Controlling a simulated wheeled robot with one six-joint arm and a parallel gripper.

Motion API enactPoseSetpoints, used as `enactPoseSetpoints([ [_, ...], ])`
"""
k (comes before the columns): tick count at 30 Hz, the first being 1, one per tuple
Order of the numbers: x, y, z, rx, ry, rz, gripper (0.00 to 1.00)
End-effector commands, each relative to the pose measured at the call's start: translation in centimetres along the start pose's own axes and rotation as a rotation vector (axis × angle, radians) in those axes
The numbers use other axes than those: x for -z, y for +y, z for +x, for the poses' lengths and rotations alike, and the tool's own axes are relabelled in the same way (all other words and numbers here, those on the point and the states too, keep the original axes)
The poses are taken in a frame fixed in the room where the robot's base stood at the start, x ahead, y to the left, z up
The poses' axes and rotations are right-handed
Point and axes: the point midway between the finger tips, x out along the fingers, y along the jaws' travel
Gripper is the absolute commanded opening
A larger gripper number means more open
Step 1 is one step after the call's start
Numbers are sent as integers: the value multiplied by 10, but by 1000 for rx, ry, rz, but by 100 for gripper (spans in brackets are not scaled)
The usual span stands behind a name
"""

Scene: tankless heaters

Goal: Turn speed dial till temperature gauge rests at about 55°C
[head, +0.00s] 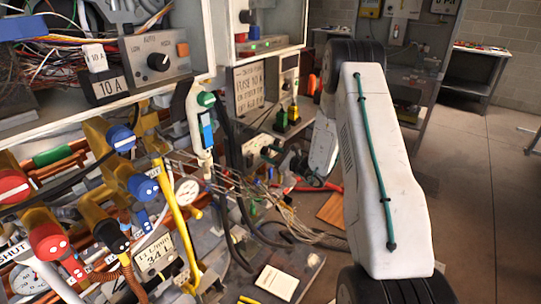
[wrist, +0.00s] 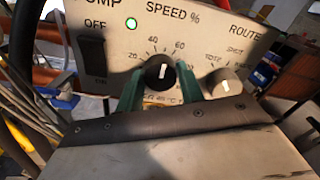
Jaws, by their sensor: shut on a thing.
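The speed dial (wrist: 158,77) is a black knob with a white pointer line on a pale panel marked SPEED %. Its pointer aims nearly straight up, between the 40 and 60 marks. My gripper (wrist: 160,86) has its two green fingers on either side of the knob and is shut on it. Two round white dials show there: one (head: 187,190) near the yellow lever, one (head: 30,281) at the bottom left. I cannot tell which shows temperature, and their readings are too small.
On the panel, a black switch (wrist: 92,53) and lit green lamp (wrist: 131,23) are left of the dial. A dark edge strip (wrist: 150,122) runs below. Pipes and coloured valves crowd the head view's left.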

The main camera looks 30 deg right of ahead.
Motion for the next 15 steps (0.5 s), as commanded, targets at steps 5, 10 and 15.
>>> enactPoseSetpoints([
  [5, 0, 1, 0, -1, 1, 0, 51],
  [10, 0, 0, 0, -1, 1, -1, 59],
  [15, 0, 0, -2, 0, 1, -1, 59],
])
